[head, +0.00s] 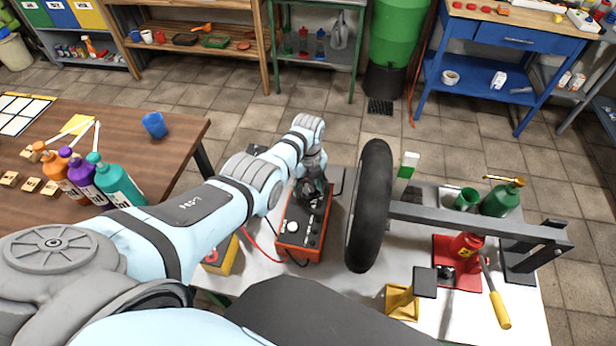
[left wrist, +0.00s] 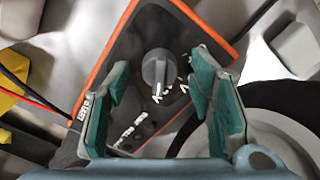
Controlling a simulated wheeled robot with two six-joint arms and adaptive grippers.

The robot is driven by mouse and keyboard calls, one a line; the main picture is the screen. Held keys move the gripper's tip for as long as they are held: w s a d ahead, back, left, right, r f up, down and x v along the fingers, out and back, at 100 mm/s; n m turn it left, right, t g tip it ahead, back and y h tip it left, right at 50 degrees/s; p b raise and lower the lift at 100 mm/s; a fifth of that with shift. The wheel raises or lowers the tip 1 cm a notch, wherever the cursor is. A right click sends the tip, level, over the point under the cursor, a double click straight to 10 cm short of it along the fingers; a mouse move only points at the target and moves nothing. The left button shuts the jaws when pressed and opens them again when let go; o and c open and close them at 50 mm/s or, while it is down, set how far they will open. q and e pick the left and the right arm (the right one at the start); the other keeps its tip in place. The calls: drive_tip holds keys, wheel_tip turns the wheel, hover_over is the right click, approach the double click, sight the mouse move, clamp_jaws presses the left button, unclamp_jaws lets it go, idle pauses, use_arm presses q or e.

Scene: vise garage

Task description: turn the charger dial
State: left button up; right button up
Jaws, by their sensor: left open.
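The charger (head: 303,227) is an orange box with a dark face, standing on the white table. Its grey dial (left wrist: 158,68) shows in the left wrist view, with a white pointer mark toward the lower edge and white marks beside it. My left gripper (left wrist: 160,105) is open, its teal-padded fingers to either side of the dial in that view and apart from it. In the head view the left gripper (head: 312,190) is above the charger's far end and hides the dial. My right gripper is not in view.
A black wheel (head: 370,205) on a grey bar stands right of the charger. A red jack (head: 465,255), a yellow stand (head: 402,300) and green containers (head: 502,197) are farther right. Red and black cables (head: 262,250) run left to a yellow box (head: 220,256).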

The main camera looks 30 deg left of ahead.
sight(308, 188)
use_arm(q)
wheel_tip(308, 188, up, 12)
drive_tip(key=shift+f, duration=0.25)
drive_tip(key=shift+s, duration=0.1)
